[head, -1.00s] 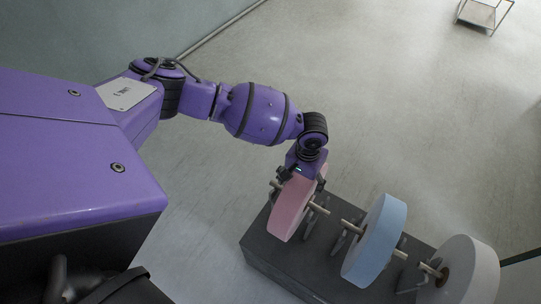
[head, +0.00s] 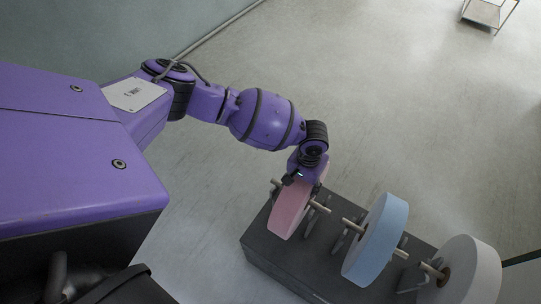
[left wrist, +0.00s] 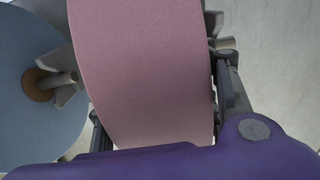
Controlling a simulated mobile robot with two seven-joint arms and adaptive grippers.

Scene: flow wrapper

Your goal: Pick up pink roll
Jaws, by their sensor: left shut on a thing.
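The pink roll (head: 291,211) stands on its spindle at the left end of the dark rack (head: 262,250) in the head view. My left gripper (head: 305,178) is at the top of the pink roll, with its fingers on either side of it, shut on it. In the left wrist view the pink roll (left wrist: 145,70) fills the middle, between the two fingers; the right finger (left wrist: 232,85) shows along its side. The lower part of the roll's support is partly hidden. My right gripper is not in view.
A blue roll (head: 376,240) and a white roll (head: 468,272) stand on the same rack to the right, on their own spindles. A small cart (head: 487,12) is far off at the top right. The floor (head: 410,110) behind the rack is clear.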

